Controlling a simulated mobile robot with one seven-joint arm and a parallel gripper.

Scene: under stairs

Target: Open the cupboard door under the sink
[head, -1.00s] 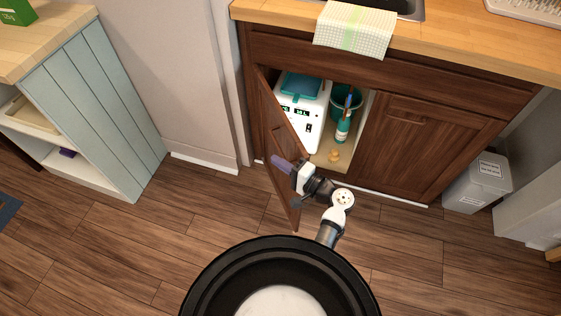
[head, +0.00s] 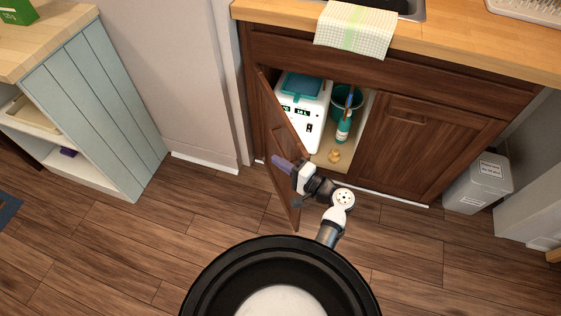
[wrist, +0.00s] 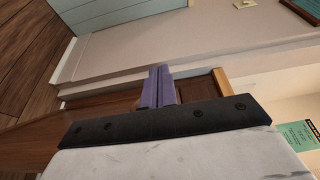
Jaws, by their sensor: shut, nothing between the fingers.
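The left cupboard door (head: 285,160) under the sink stands swung well out from the dark wooden cabinet, hinged at its left side. The cupboard inside is in view, with a white box-shaped appliance (head: 313,119), a teal bucket (head: 343,104) and a teal bottle (head: 342,131).
The right cupboard door (head: 425,145) is shut. A grey bin (head: 480,182) stands at the right. A pale blue shelf unit (head: 95,105) stands at the left. A checked towel (head: 355,30) hangs over the counter edge. Wooden floor is clear around the door.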

